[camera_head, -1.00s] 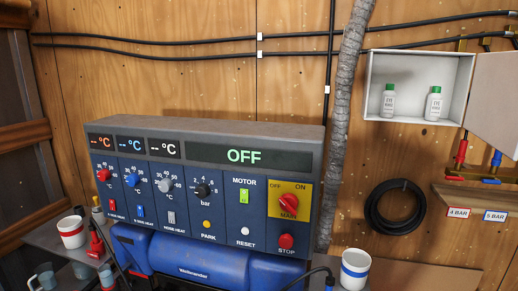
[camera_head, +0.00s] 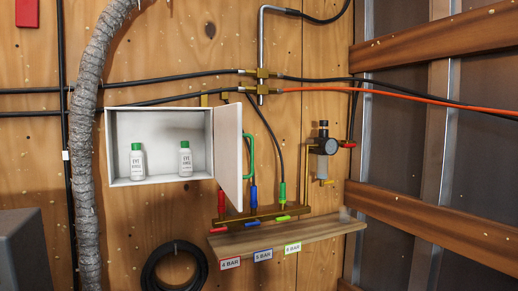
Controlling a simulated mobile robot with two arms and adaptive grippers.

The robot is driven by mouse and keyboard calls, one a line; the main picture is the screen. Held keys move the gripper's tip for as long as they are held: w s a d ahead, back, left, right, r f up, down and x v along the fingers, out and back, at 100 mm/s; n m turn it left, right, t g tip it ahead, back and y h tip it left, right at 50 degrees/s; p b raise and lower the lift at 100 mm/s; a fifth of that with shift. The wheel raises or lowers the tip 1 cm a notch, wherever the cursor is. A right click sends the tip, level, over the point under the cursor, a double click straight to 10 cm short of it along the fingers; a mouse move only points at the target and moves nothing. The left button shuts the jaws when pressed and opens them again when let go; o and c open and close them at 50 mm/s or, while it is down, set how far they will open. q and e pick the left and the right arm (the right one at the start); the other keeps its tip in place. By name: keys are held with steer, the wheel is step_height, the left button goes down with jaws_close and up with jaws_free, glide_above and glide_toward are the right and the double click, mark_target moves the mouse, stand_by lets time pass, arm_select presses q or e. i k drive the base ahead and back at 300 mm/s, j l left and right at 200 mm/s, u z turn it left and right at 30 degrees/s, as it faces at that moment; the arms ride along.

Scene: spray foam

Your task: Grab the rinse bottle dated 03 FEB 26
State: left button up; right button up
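Two small white bottles with green caps stand upright in an open white wall cabinet (camera_head: 160,178). The left bottle (camera_head: 137,162) and the right bottle (camera_head: 185,160) both carry labels that seem to read "EYE RINSE". Any date on them is too small to read. The cabinet door (camera_head: 228,152) is swung open on the right side and has a green handle (camera_head: 248,155). Neither of my grippers is in view.
A wooden shelf (camera_head: 320,230) with 4, 5 and 6 BAR tags juts out right of the cabinet, below coloured hose fittings. A black hose coil (camera_head: 150,275) hangs below. A grey duct (camera_head: 82,150) runs down left of the cabinet.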

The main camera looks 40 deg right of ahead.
mark_target(186, 154)
steer(key=l, duration=0.55)
steer(key=i+l, duration=0.15)
steer(key=l, duration=0.4)
steer(key=l+z, duration=0.1)
steer(key=l, duration=0.45)
steer(key=i+l, duration=0.15)
steer(key=l, duration=0.4)
